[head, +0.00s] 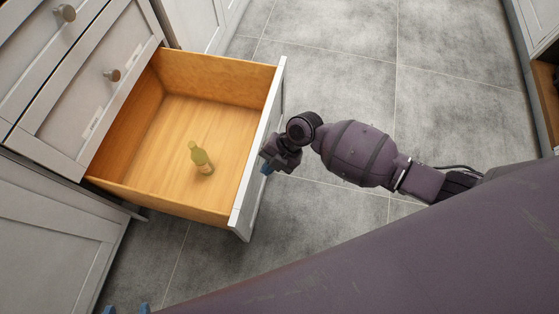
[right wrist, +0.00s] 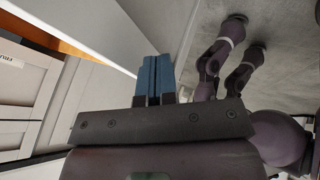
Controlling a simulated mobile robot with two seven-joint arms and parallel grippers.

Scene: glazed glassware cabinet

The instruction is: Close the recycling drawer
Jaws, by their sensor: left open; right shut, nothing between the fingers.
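The recycling drawer (head: 262,130) is pulled out of the grey cabinet, its wooden inside open to view. My left gripper (head: 126,309) shows only as two blue fingertips, apart, at the bottom edge, away from the drawer.
A closed cabinet door (head: 55,225) is at the lower left. Grey floor tiles (head: 440,100) lie clear beyond the drawer. Another cabinet (head: 540,50) stands at the right edge.

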